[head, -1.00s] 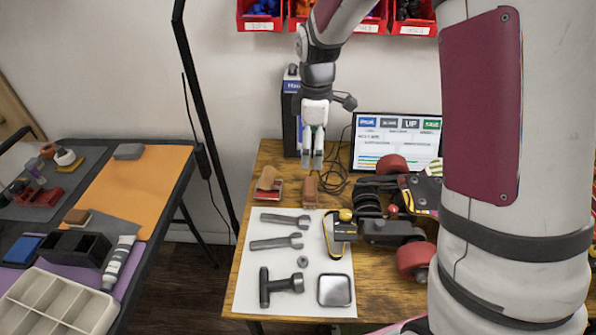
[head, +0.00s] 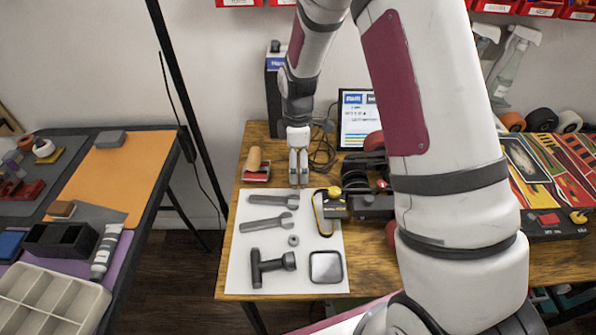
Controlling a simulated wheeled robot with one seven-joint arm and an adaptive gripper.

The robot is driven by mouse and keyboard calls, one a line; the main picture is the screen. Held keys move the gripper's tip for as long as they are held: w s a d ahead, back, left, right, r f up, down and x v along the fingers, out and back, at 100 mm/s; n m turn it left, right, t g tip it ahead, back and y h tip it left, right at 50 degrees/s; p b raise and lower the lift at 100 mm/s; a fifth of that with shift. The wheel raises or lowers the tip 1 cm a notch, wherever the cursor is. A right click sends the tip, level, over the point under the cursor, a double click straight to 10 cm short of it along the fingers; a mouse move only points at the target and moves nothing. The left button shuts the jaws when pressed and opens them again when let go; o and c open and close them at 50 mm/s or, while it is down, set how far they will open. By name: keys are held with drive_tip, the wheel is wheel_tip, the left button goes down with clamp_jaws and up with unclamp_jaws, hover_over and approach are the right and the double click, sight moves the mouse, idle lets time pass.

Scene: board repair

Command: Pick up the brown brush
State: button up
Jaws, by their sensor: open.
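My gripper (head: 299,180) points straight down at the back of the right-hand table, just above the paper's far edge. Its fingers are open and look close together from here. The small brown block, probably the brown brush, stood at this spot earlier; now the fingers and the arm hide nearly all of it. I cannot tell whether it lies between the fingers or behind them. A tan wooden piece on a red base (head: 256,168) sits just left of the gripper, apart from it.
White paper (head: 237,262) holds wrenches (head: 268,224), a hammer-like tool (head: 271,265) and a square metal-rimmed piece (head: 326,267). A dark wheeled assembly (head: 373,203) stands right of the gripper, with a screen (head: 354,122) behind. A left table holds an orange mat (head: 112,172) and a compartment tray (head: 50,303).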

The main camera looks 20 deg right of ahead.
sight(298, 164)
wheel_tip(298, 164, down, 3)
drive_tip(key=shift+s+f, duration=0.1)
drive_tip(key=c, duration=1.3)
drive_tip(key=shift+o, duration=0.2)
drive_tip(key=shift+r, duration=0.55)
drive_tip(key=r, duration=0.1)
drive_tip(key=s+r, duration=0.1)
drive_tip(key=shift+a+r, duration=0.15)
drive_tip(key=shift+r, duration=0.2)
drive_tip(key=s+a, duration=0.1)
drive_tip(key=s, duration=0.3)
drive_tip(key=s+a+r, duration=0.1)
drive_tip(key=s, duration=0.4)
drive_tip(key=s+a, duration=0.2)
drive_tip(key=s, duration=0.3)
drive_tip(key=shift+s+r, duration=0.15)
drive_tip(key=shift+s, duration=0.05)
